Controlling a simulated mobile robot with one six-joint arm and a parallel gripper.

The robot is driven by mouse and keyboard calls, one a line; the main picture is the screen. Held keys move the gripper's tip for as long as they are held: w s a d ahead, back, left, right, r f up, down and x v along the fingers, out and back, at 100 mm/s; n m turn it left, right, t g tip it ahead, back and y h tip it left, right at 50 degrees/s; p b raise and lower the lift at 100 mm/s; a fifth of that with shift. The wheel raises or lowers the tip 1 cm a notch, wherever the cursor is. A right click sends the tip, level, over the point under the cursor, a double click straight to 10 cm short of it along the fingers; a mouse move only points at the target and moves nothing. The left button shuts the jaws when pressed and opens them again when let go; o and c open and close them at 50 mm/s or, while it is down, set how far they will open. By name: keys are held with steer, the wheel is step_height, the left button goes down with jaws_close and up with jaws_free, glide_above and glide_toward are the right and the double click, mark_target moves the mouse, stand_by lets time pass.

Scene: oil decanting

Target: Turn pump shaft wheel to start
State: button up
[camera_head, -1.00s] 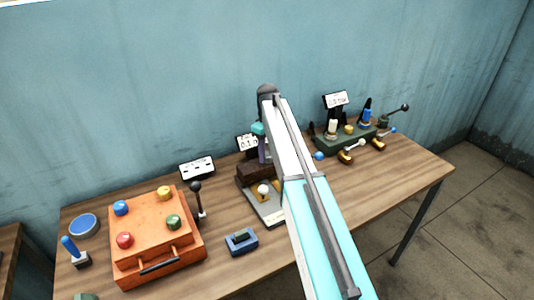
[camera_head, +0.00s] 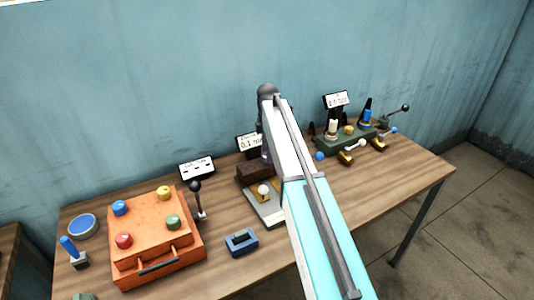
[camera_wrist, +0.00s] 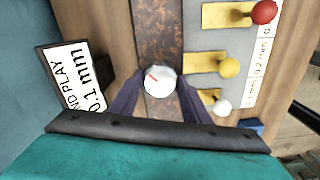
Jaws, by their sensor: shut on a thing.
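The pump shaft wheel (camera_wrist: 161,81) is a small white round knob with a red mark, in the wrist view. It sits on a rusty brown block (camera_wrist: 159,32). My gripper (camera_wrist: 160,84) has its dark fingers on both sides of the wheel and is shut on it. In the head view the block (camera_head: 252,174) shows at the middle of the table, while my arm hides the wheel and most of my gripper. A display (camera_head: 250,142) behind it reads 0.1 mm; in the wrist view the display (camera_wrist: 82,78) reads END PLAY 0.1 mm, its first letter cut off.
Beside the block is a grey plate (camera_wrist: 202,41) with red (camera_wrist: 264,12), yellow (camera_wrist: 229,67) and white (camera_wrist: 222,107) knobs. An orange box (camera_head: 150,235) and a blue device (camera_head: 241,242) stand left. A green stand (camera_head: 345,139) is at the back right.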

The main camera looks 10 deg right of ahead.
steer(key=n, duration=0.4)
steer(key=shift+s+f+n, duration=0.1)
steer(key=shift+s+n, duration=0.05)
steer(key=shift+n, duration=0.15)
steer(key=n, duration=0.4)
steer(key=shift+n, duration=0.4)
steer(key=o, duration=1)
steer(key=shift+o, duration=0.2)
steer(key=shift+r, duration=0.2)
